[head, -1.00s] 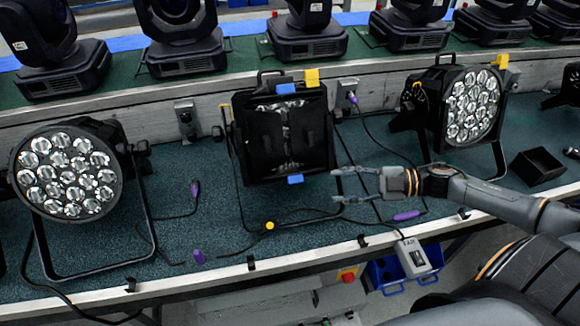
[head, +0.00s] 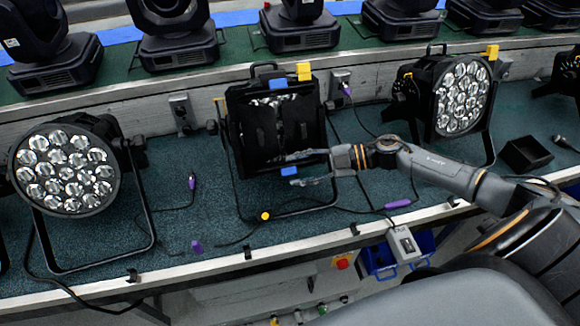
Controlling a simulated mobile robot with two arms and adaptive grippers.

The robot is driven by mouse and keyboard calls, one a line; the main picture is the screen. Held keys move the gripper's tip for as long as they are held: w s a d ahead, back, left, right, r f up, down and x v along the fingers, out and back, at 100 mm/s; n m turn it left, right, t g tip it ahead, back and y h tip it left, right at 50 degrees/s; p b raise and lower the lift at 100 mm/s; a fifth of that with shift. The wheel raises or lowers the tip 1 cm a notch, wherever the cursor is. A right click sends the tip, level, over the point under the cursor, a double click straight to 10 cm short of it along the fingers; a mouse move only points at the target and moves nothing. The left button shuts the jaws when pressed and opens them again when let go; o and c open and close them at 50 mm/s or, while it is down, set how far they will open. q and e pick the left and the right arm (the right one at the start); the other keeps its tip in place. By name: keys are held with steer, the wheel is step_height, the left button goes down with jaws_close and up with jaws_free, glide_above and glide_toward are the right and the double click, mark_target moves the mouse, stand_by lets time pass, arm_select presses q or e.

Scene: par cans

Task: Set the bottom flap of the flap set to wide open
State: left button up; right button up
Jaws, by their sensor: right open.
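The middle par can carries a black flap set (head: 257,132) over its front. Its flaps cover much of the lens, and only a narrow strip of lens shows between them. A blue tab (head: 289,171) marks the bottom flap at the lower edge, and another blue tab (head: 278,84) sits at the top. My right gripper (head: 300,170) is open at the bottom flap, one finger above the lower blue tab and one below it in the picture. I cannot tell whether the fingers touch the flap. My left gripper is not in view.
Par cans with bare lenses stand at left (head: 66,170) and right (head: 462,98). A black open box (head: 525,154) sits at right. Cables and purple connectors lie on the green bench top (head: 215,215). Moving heads (head: 178,45) line the back shelf.

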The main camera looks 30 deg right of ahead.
steer(key=shift+x, duration=1.25)
steer(key=shift+f, duration=0.1)
jaws_close()
